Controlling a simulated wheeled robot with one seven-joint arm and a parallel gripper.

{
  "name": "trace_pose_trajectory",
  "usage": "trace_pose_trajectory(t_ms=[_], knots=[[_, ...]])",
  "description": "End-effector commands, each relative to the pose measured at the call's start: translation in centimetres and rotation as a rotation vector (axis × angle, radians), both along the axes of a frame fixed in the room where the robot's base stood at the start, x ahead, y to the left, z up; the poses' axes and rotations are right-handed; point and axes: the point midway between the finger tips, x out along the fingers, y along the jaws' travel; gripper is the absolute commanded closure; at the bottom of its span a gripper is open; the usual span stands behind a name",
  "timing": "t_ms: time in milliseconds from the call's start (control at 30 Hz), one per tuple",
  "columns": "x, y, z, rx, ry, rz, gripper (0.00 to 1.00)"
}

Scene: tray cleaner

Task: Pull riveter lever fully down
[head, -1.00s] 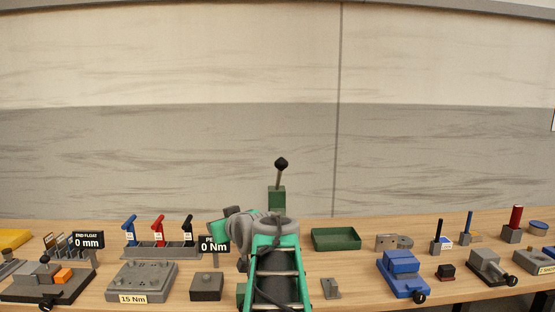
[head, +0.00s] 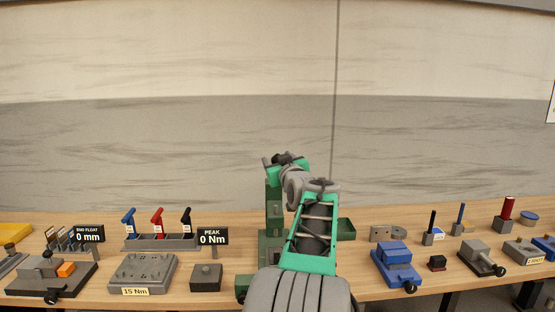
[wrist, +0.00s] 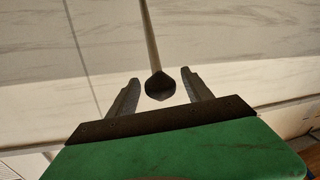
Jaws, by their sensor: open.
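The green riveter (head: 274,211) stands upright on the bench in the middle of the head view, partly hidden by my arm. Its lever's black knob (wrist: 160,87) lies between my two fingers in the wrist view, with a gap visible on each side. My gripper (wrist: 160,77) is open around the knob. In the head view my gripper (head: 281,161) is at the top of the riveter, and the lever's rod is mostly hidden there. The lever looked upright, leaning slightly right, in the earlier view.
The "PEAK 0 Nm" sign (head: 212,236) and a row of blue, red and black levers (head: 160,243) stand to the left. A green tray (head: 346,229) is just right of my arm, partly hidden. A blue vise-like fixture (head: 398,264) stands farther right. The space above the bench is clear.

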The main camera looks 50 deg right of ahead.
Motion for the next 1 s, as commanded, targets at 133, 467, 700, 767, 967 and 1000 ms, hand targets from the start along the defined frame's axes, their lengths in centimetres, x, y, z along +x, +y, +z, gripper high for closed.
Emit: trace_pose_trajectory(t_ms=[133, 467, 700, 767, 967, 1000], knots=[[-0.02, 0.03, -0.03, 0.000, 0.000, 0.000, 0.48], [-0.01, 0.05, -0.04, 0.001, 0.001, 0.001, 0.75], [-0.02, 0.04, -0.04, 0.001, 0.001, 0.001, 0.95], [-0.02, 0.05, -0.03, 0.001, 0.001, 0.001, 1.00], [-0.02, 0.05, -0.02, 0.001, 0.001, 0.001, 1.00], [-0.02, 0.05, -0.02, 0.001, 0.001, 0.001, 1.00]])
